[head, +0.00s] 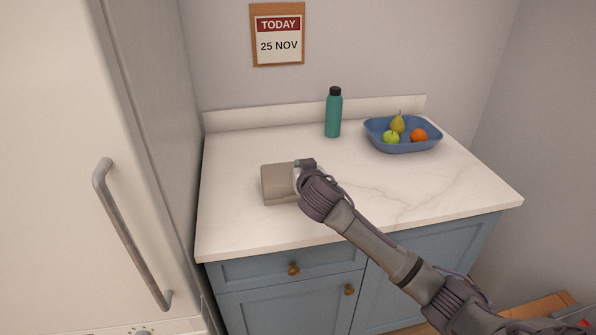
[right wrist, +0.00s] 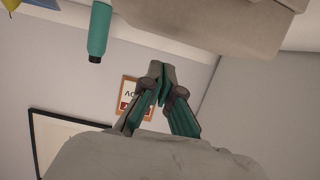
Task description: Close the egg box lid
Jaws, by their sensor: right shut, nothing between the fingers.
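The egg box (head: 279,184) is a grey-beige carton on the white countertop, left of the middle. Its lid looks down over the base, but I cannot tell whether it is fully seated. My right gripper (head: 305,164) is at the box's right end and hides part of it. In the right wrist view the gripper's fingertips (right wrist: 161,76) are together with nothing between them. The box (right wrist: 225,27) fills the upper right there, apart from the fingertips in the picture. Whether any part of the gripper touches the box is hidden. My left gripper is not in view.
A teal bottle (head: 333,115) stands behind the box. A blue tray (head: 404,147) with a pear, a green apple and an orange fruit is at the back right. A tall white door with a handle (head: 131,233) is at left. The countertop's right side (head: 450,185) is clear.

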